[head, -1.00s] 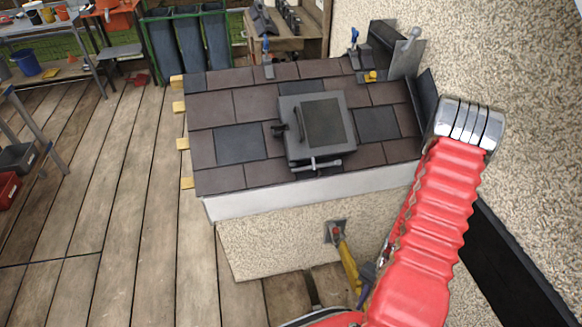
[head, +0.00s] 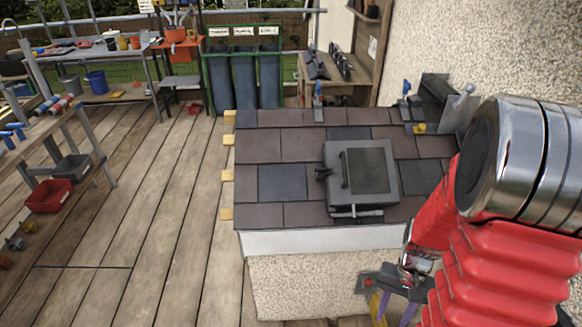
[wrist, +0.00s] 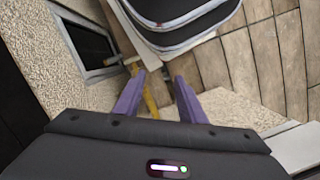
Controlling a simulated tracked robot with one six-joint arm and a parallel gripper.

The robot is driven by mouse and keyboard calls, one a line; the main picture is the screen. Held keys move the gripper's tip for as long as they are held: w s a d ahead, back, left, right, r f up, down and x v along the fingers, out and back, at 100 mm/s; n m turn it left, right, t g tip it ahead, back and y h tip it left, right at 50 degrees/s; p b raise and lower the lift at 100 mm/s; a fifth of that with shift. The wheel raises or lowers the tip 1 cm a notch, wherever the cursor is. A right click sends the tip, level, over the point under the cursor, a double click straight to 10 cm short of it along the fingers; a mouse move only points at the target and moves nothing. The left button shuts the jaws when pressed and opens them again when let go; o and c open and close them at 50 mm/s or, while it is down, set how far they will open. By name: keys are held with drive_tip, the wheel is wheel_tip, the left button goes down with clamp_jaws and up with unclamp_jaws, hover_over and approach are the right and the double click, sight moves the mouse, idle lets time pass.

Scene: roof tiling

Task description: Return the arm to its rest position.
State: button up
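My red-sleeved arm (head: 500,270) with silver joints fills the lower right of the head view, folded up beside the rough wall. My gripper (head: 396,312) hangs low in front of the small roof's pebbled front wall. In the wrist view my gripper (wrist: 158,84) shows two purple fingers spread apart, with nothing held between them. A yellow-handled tool (wrist: 150,101) shows beyond and between the fingers. In the head view that tool is mostly hidden behind my gripper.
The small tiled roof (head: 290,215) carries a grey roof window (head: 362,178). A trowel (head: 459,108) stands at its upper right. The pebbled wall (head: 440,50) is close on the right. Workbenches and green-framed bins (head: 243,75) stand behind. The plank deck (head: 150,220) at left is mostly clear.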

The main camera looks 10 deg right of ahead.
drive_tip(key=a+r+n+t, duration=0.2)
drive_tip(key=a+r, duration=0.3)
drive_tip(key=r, duration=0.4)
drive_tip(key=w+a+r+n+t+h, duration=0.1)
drive_tip(key=a+r+n+t, duration=0.2)
drive_tip(key=a+r, duration=0.3)
drive_tip(key=a+r+n+t, duration=0.2)
drive_tip(key=a+r, duration=0.4)
drive_tip(key=r, duration=0.7)
drive_tip(key=shift+w+r+n+t, duration=0.2)
drive_tip(key=shift+n+t, duration=0.1)
drive_tip(key=shift+t, duration=0.1)
drive_tip(key=shift+f, duration=0.1)
drive_tip(key=shift+c, duration=0.7)
drive_tip(key=shift+a, duration=0.1)
